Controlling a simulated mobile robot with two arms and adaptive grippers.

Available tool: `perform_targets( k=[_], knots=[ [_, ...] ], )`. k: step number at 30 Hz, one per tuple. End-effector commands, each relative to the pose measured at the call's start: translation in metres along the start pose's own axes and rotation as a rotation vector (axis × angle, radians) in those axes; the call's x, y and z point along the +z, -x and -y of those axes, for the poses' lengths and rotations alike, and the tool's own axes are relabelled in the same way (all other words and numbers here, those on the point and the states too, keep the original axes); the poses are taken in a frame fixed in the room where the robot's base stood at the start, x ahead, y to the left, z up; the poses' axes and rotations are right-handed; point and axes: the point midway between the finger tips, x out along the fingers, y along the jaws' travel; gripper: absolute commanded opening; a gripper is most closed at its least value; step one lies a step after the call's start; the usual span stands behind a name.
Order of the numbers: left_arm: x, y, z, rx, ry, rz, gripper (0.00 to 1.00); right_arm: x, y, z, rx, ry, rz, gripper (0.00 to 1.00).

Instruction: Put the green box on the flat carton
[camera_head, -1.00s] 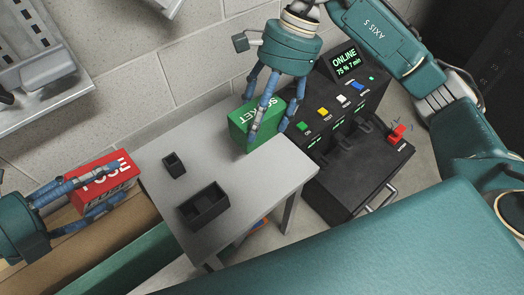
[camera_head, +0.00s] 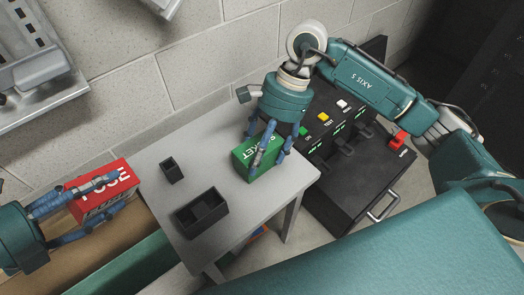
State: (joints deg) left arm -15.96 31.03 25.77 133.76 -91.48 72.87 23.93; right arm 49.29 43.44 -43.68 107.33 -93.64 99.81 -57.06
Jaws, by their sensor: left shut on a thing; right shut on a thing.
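The green box (camera_head: 249,164), with white lettering on top, is over the right part of the grey table. My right gripper (camera_head: 268,150) is shut on it from above. I cannot tell whether its underside touches the tabletop. A red box (camera_head: 92,201) with white "FUSE" lettering is at the left, and my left gripper (camera_head: 98,207) is shut on it. A brown surface (camera_head: 85,262) lies below the red box at the lower left. I cannot tell whether it is the flat carton.
The grey table (camera_head: 265,203) bears a small black cup (camera_head: 171,169) and a black two-compartment tray (camera_head: 201,214). A black console (camera_head: 340,190) with coloured buttons and a red switch (camera_head: 398,140) stands right of it. A block wall is behind.

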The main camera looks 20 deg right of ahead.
Motion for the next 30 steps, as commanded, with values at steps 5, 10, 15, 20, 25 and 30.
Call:
perform_targets(
  k=[5,10,15,20,25,30],
  knots=[
    [-0.001,-0.001,-0.002,-0.001,-0.001,0.001,0.07,-0.001,-0.002,0.000,0.000,0.000,0.000,0.77],
    [-0.001,-0.001,-0.002,-0.001,-0.001,0.001,0.07,-0.001,-0.002,0.000,0.000,0.000,0.000,0.86],
    [0.000,-0.001,-0.001,-0.001,-0.001,0.001,0.07,0.000,-0.001,0.000,0.000,0.000,0.000,0.86],
    [0.002,0.001,0.003,-0.001,-0.001,0.001,0.07,0.001,0.011,0.001,-0.002,0.000,0.000,0.86],
    [0.004,0.004,0.009,-0.001,-0.001,0.001,0.07,0.000,0.046,0.002,-0.005,-0.001,-0.002,0.86],
    [0.006,0.006,0.013,-0.001,-0.001,0.001,0.07,0.001,0.083,0.001,-0.004,-0.001,-0.001,0.86]
  ],
)
